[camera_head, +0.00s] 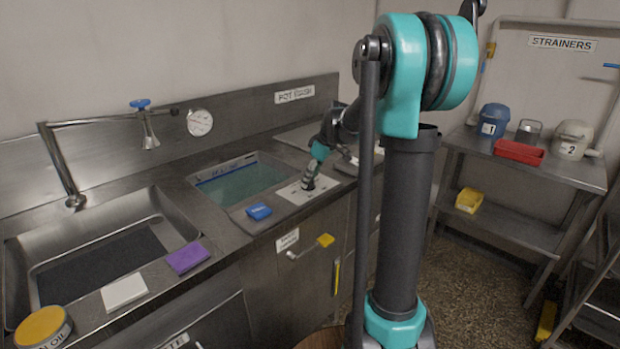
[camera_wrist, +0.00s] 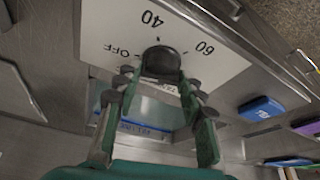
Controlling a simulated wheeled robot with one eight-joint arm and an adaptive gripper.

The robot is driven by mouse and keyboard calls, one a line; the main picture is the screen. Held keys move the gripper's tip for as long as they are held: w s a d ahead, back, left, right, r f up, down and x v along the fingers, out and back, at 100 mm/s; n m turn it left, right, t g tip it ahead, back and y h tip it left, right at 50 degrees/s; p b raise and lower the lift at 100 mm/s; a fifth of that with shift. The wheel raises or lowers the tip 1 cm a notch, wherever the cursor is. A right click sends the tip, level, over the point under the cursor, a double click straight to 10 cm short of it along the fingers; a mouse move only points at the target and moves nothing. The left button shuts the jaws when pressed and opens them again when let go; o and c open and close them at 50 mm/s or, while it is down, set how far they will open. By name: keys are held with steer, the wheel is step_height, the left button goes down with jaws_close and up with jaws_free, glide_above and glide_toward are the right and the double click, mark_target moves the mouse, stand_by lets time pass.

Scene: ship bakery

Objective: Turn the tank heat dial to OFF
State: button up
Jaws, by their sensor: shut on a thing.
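The tank heat dial (camera_wrist: 161,60) is a dark round knob on a white plate (camera_wrist: 205,62) marked OFF, 40 and 60 in the wrist view. In the head view the white plate (camera_head: 296,193) lies on the steel counter, right of the water tank (camera_head: 240,182). My gripper (camera_wrist: 160,80) is shut on the dial, with its green fingers on either side of it. My gripper (camera_head: 311,176) also shows over the plate in the head view. I cannot tell clearly which mark the dial points to.
A blue block (camera_head: 259,211) lies on the counter's front edge, close to the plate. A purple block (camera_head: 188,257) and a white block (camera_head: 124,291) lie further left, by the sink.

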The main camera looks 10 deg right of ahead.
steer(key=o, duration=1.2)
steer(key=shift+c, duration=0.2)
steer(key=v, duration=1.2)
steer(key=shift+d, duration=0.1)
